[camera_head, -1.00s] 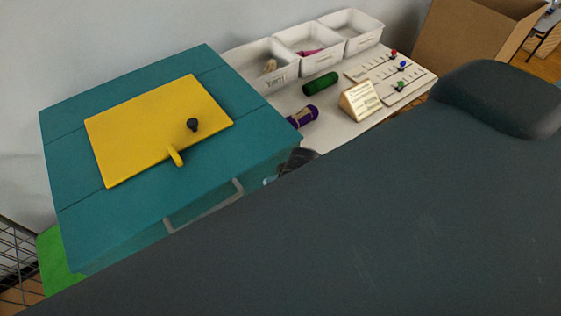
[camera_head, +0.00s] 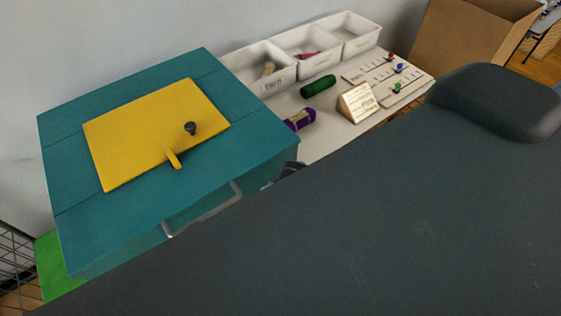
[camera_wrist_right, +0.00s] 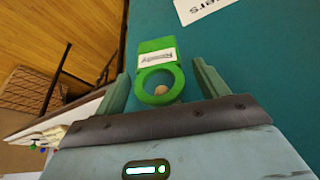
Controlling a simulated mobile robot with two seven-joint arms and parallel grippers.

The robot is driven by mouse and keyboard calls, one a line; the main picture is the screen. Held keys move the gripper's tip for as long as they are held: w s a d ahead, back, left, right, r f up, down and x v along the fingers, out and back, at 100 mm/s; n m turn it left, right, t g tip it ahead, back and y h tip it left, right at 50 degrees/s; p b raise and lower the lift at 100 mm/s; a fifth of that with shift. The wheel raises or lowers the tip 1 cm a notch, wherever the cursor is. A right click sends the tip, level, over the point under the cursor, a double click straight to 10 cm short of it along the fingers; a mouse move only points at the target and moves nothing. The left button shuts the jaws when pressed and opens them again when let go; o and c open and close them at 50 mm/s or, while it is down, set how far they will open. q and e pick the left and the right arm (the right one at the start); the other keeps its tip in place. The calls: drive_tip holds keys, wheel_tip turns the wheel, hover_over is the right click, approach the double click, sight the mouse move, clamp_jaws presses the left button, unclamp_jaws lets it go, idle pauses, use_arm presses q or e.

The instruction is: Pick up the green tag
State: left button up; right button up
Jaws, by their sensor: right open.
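The green tag (camera_wrist_right: 157,57) shows in the right wrist view, against a teal surface (camera_wrist_right: 236,60). It has a flat part with a white, lettered label and a round ring (camera_wrist_right: 143,87) below it in the picture. A small tan, round thing (camera_wrist_right: 160,90) shows inside the ring. My right gripper (camera_wrist_right: 162,82) is open, with one green-grey finger on each side of the ring. Gaps show between the fingers and the ring. The tag cannot be made out in the head view. My left gripper is in neither view.
A teal cabinet (camera_head: 75,120) bears a yellow board (camera_head: 125,130) with a dark knob (camera_head: 191,128). Beyond it, a white table (camera_head: 325,140) holds white bins (camera_head: 262,78), a green roll (camera_head: 318,86), a purple roll (camera_head: 299,119) and a sign (camera_head: 357,102). A cardboard box (camera_head: 465,35) stands behind.

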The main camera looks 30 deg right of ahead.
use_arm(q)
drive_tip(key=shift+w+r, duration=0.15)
use_arm(e)
drive_tip(key=shift+w+f, duration=0.15)
drive_tip(key=shift+f, duration=0.15)
drive_tip(key=c, duration=1.1)
drive_tip(key=shift+r, duration=0.1)
drive_tip(key=shift+r, duration=0.4)
drive_tip(key=shift+s+r, duration=0.2)
drive_tip(key=shift+s, duration=0.15)
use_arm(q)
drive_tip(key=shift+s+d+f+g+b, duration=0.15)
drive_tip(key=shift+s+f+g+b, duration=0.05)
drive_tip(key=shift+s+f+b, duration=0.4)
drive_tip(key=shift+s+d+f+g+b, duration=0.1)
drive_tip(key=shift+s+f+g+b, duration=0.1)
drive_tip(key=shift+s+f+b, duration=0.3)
use_arm(e)
drive_tip(key=shift+s+a, duration=0.4)
drive_tip(key=shift+s, duration=2.45)
drive_tip(key=shift+s+a, duration=0.35)
drive_tip(key=shift+s, duration=2.55)
drive_tip(key=shift+s+a, duration=0.4)
drive_tip(key=shift+s, duration=2.45)
